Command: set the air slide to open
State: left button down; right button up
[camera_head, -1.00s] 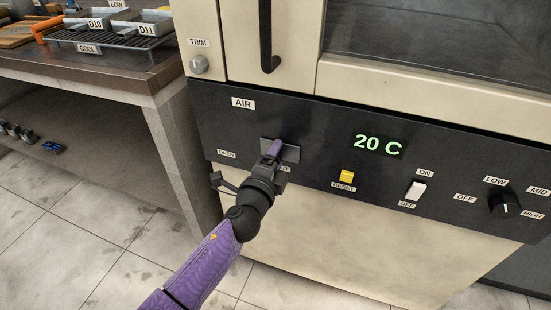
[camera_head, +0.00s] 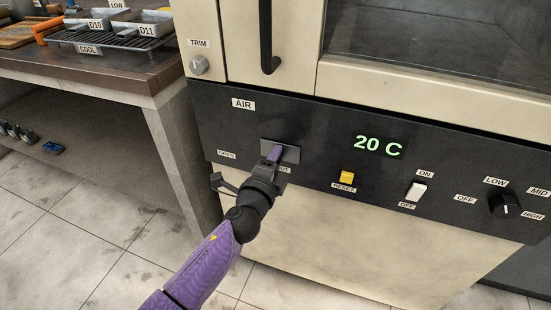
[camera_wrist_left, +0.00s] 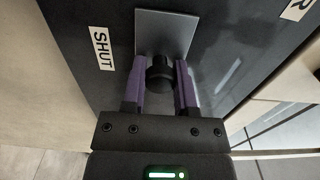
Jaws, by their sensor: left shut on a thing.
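The air slide's grey plate (camera_head: 291,153) is on the dark panel below the AIR label (camera_head: 243,103), at the SHUT end. The OPEN label (camera_head: 227,154) is further left. My left gripper (camera_head: 273,153) reaches up to the plate and partly covers the SHUT label (camera_head: 285,170). In the left wrist view the purple fingers are shut on the slide's round black knob (camera_wrist_left: 159,74), one on each side. The grey plate (camera_wrist_left: 165,28) lies behind it, and the SHUT label (camera_wrist_left: 103,48) is to the left. The head view hides the knob. My right gripper is not in view.
The same panel holds a yellow reset button (camera_head: 347,177), a white on/off switch (camera_head: 416,191) and a black rotary knob (camera_head: 504,203). A trim knob (camera_head: 199,65) and a door handle (camera_head: 269,40) are above. A bench (camera_head: 150,82) with a rack stands at left.

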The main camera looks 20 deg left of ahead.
aim_at(222, 136)
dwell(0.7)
pick_arm(q)
jog(key=a, duration=0.6)
jog(key=a+b, duration=0.1)
jog(key=a, duration=0.6)
jog(key=shift+w+a+f, duration=0.15)
jog(key=shift+w+f, duration=0.05)
jog(key=shift+a+r, duration=0.1)
jog(key=shift+a, duration=0.4)
jog(key=shift+c, duration=2.4)
grip_release()
jog(key=shift+a, duration=0.15)
jog(key=shift+o, duration=0.5)
jog(key=shift+r, duration=0.1)
